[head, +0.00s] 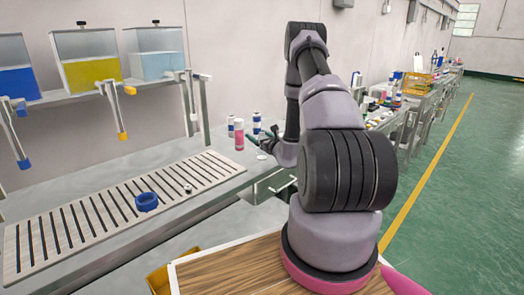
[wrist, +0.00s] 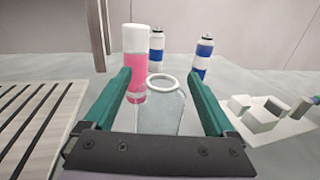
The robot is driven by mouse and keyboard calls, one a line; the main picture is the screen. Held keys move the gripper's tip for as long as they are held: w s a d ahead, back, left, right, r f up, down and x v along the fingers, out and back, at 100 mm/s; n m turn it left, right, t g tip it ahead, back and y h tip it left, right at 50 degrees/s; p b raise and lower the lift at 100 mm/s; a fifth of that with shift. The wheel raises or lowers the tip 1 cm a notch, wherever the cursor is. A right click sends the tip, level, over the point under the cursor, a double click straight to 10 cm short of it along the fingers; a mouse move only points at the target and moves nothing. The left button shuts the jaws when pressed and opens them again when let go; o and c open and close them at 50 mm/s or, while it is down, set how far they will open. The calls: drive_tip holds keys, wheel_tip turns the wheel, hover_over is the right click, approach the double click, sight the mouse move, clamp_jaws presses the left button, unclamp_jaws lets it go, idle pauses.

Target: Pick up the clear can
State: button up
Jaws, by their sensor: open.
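The clear can (wrist: 163,108) stands upright on the bench in the wrist view, see-through with a pale ring at its open top. My gripper (wrist: 165,90) is open, with its green fingers on either side of the can and a gap showing to each finger. The can's lower part is hidden behind the dark gripper body. In the head view my gripper (head: 272,138) is over the far end of the bench, and I cannot make out the clear can there.
A pink can with a white cap (wrist: 135,60) stands close behind the left finger. Two blue-and-white cans (wrist: 203,58) stand farther back. White blocks (wrist: 262,112) lie to the right. A slatted rack (head: 120,205) with a blue ring (head: 147,202) lies on the left.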

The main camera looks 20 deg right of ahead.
clamp_jaws()
idle(0.3)
